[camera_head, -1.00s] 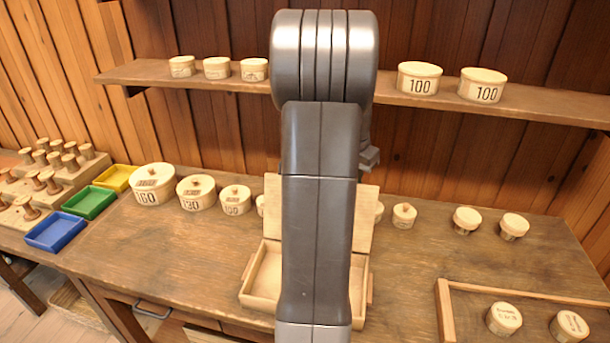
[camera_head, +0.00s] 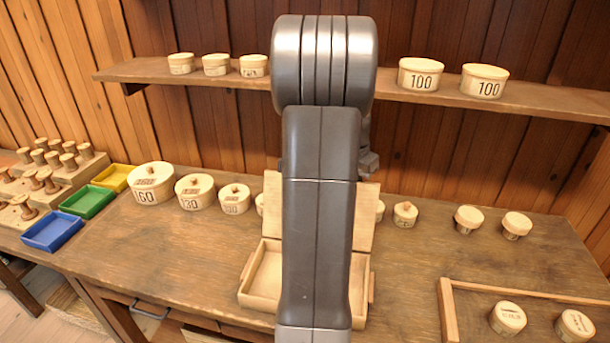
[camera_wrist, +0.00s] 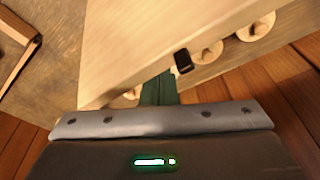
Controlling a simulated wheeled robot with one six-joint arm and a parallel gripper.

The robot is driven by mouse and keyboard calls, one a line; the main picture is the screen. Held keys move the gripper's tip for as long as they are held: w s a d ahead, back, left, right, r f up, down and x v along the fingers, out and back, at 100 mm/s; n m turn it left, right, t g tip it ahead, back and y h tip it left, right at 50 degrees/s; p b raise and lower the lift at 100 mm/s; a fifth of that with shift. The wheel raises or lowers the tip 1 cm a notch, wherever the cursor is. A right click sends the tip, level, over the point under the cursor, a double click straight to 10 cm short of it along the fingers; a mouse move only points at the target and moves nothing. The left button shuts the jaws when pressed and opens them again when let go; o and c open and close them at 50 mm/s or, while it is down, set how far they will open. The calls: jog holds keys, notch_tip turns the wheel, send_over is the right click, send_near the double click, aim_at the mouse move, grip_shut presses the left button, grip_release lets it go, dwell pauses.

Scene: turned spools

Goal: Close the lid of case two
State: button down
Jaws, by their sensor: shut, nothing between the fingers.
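A shallow wooden case (camera_head: 247,292) stands on the workbench in the head view, largely hidden behind my arm. Its lid (camera_head: 364,212) stands raised at the back, so the case is open. No case number is readable. In the wrist view a large pale wooden panel, apparently the lid (camera_wrist: 150,40), fills the upper middle. My gripper (camera_wrist: 163,88) is shut and empty, its dark fingers close by the panel's lower edge. I cannot tell whether they touch it. My arm hides the gripper's fingers in the head view.
Several lidded round boxes (camera_head: 151,184) line the bench's back. More boxes (camera_head: 421,75) stand on the shelf (camera_head: 520,100) above. A wooden-edged area (camera_head: 448,310) with two round boxes is at front right. Coloured trays (camera_head: 53,231) sit left. The bench's left front is clear.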

jog(key=shift+f, duration=0.35)
jog(key=shift+s, duration=0.15)
jog(key=s+a+b, duration=0.1)
jog(key=s+b, duration=0.1)
jog(key=s, duration=0.7)
jog(key=shift+a+b, duration=0.4)
dwell(1.3)
jog(key=shift+s, duration=0.1)
dwell(0.6)
notch_tip(320, 180, up, 8)
jog(key=p, duration=0.6)
dwell(0.3)
jog(key=shift+f, duration=0.1)
